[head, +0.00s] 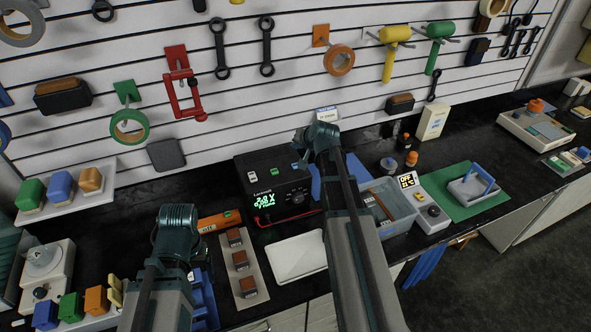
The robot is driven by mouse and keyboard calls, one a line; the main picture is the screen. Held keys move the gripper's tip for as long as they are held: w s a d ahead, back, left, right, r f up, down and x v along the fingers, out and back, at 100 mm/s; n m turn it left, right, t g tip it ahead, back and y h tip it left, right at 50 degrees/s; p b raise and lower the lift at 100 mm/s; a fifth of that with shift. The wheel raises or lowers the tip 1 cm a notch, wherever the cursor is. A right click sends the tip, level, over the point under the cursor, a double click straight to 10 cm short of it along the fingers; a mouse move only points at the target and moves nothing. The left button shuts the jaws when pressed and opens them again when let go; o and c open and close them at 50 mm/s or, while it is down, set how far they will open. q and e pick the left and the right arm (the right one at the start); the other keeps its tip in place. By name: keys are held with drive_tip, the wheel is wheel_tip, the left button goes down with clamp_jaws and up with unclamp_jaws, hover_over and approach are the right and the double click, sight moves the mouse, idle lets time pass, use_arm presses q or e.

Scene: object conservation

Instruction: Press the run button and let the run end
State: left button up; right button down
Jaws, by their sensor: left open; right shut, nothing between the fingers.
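A black box (262,170) with a lit green display (264,200) stands against the slatted wall; a small green and a small white block sit on its top. I cannot tell which control is the run button. My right gripper (318,138) is shut and empty, above the black box's right side; its arm hides what lies behind. My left gripper (178,220) is open and empty, above the bench left of the orange bar.
A grey-blue bin (405,222) stands beside the grey unit. A green mat (490,208) holds a grey tray with a blue handle. A white tray (298,258) and a board with several brown blocks (226,243) lie in front. Tools hang on the wall.

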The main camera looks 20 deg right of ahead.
sight(296, 168)
use_arm(q)
wheel_tip(296, 168, down, 6)
drive_tip(key=b, duration=0.5)
use_arm(e)
drive_tip(key=shift+f, duration=3.1)
use_arm(q)
drive_tip(key=shift+f, duration=0.2)
use_arm(e)
drive_tip(key=shift+f, duration=0.1)
use_arm(q)
drive_tip(key=shift+f+b, duration=0.25)
drive_tip(key=shift+b, duration=0.3)
use_arm(e)
drive_tip(key=shift+f, duration=0.3)
use_arm(q)
drive_tip(key=shift+f+b, duration=0.35)
drive_tip(key=shift+f, duration=0.05)
use_arm(e)
drive_tip(key=shift+f, duration=0.4)
use_arm(q)
drive_tip(key=shift+r, duration=0.15)
use_arm(e)
drive_tip(key=shift+r, duration=0.2)
use_arm(q)
drive_tip(key=shift+r+p, duration=0.65)
drive_tip(key=shift+p, duration=0.15)
use_arm(e)
drive_tip(key=shift+r, duration=0.65)
